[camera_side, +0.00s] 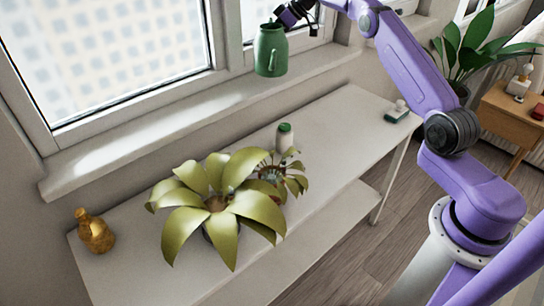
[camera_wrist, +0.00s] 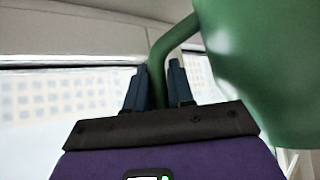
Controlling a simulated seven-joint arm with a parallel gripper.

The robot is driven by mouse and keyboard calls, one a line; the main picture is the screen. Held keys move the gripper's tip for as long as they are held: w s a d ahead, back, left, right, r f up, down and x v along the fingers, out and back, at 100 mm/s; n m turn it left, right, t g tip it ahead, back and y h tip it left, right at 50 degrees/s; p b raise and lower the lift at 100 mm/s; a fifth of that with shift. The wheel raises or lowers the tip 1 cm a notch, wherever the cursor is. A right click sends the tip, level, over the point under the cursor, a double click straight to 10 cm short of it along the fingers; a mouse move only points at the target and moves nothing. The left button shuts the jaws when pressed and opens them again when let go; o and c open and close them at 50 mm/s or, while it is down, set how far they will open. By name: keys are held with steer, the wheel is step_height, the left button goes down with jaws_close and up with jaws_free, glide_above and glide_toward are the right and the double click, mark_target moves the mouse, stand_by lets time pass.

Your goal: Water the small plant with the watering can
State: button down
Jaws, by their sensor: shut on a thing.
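The green watering can (camera_side: 270,52) is held high in front of the window, above the far part of the white table. My gripper (camera_side: 286,16) is shut on its handle at the top right. In the wrist view, the two dark blue fingers of my gripper (camera_wrist: 157,84) are on either side of the green handle, and the can's body (camera_wrist: 262,60) fills the upper right. The small plant (camera_side: 292,183) stands on the table, well below the can and nearer the camera, partly hidden by the larger plant's leaves.
A larger yellow-green plant (camera_side: 219,203) stands left of the small one. A white bottle with a green cap (camera_side: 284,138) is close behind. Table (camera_side: 345,125) is clear toward the right.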

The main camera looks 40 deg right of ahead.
steer(key=shift+n+g+y, duration=0.4)
steer(key=shift+n, duration=0.4)
steer(key=shift+w+a+f, duration=0.2)
steer(key=shift+a+f, duration=0.95)
steer(key=shift+w+a+f, duration=0.25)
steer(key=shift+a+f, duration=0.85)
steer(key=shift+f, duration=0.1)
steer(key=shift+w+a+f, duration=0.2)
steer(key=shift+a+f, duration=0.95)
steer(key=shift+r, duration=0.15)
steer(key=s+r+t, duration=0.1)
steer(key=s+a+r+n+t, duration=0.1)
steer(key=s+r+h, duration=0.1)
steer(key=shift+a+r+n+t, duration=0.25)
steer(key=shift+a+n+t, duration=0.15)
steer(key=shift+s+a, duration=0.1)
steer(key=shift+s, duration=0.1)
